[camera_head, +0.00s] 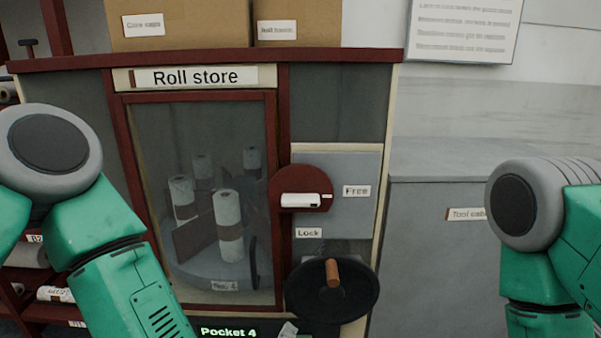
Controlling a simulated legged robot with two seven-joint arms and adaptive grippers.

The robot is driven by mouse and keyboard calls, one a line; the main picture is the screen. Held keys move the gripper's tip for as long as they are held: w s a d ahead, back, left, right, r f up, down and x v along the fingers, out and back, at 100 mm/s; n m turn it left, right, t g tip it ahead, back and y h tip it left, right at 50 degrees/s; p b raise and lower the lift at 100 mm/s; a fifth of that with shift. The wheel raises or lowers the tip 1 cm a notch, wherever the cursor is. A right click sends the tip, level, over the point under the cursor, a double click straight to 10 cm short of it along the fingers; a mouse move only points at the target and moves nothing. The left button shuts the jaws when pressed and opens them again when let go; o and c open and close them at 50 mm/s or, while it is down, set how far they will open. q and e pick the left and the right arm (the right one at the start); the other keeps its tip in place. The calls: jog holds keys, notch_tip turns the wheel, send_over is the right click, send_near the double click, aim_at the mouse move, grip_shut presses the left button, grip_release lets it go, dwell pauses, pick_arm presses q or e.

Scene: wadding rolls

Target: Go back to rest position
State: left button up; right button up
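My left arm (110,250) comes in from the left and runs down out of the bottom of the picture. My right arm (545,250) stands at the right edge and also runs down out of the picture. Neither gripper shows. The roll store (344,105) is a cabinet with a glass door (150,125) that looks shut. Behind the glass, several wadding rolls (228,209) stand on a round carousel (188,277). The white lock handle (299,200) lies level on a dark red disc, beside the "Free" label and above the "Lock" label.
A black handwheel (350,295) with a wooden knob (332,272) sticks out at the lower right of the cabinet. A lit display (228,331) reads "Pocket 4". Boxes (180,25) stand on top. A grey tool cabinet (430,250) is at right, shelves with rolls (55,294) at left.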

pick_arm(q)
jog(key=s+a+f+m+g, duration=0.4)
jog(key=s+a+f, duration=0.25)
jog(key=f, duration=0.45)
jog(key=s+a+f+m+g+y, duration=0.1)
jog(key=s+a+f+m+g, duration=0.2)
jog(key=s+a, duration=0.5)
jog(key=s+a+f+m+g+y, duration=0.2)
jog(key=s+a+f+g, duration=0.3)
jog(key=s+a, duration=0.3)
jog(key=shift+s+a+f+m+y, duration=0.2)
jog(key=shift+a+m+y, duration=0.15)
jog(key=shift+a, duration=0.7)
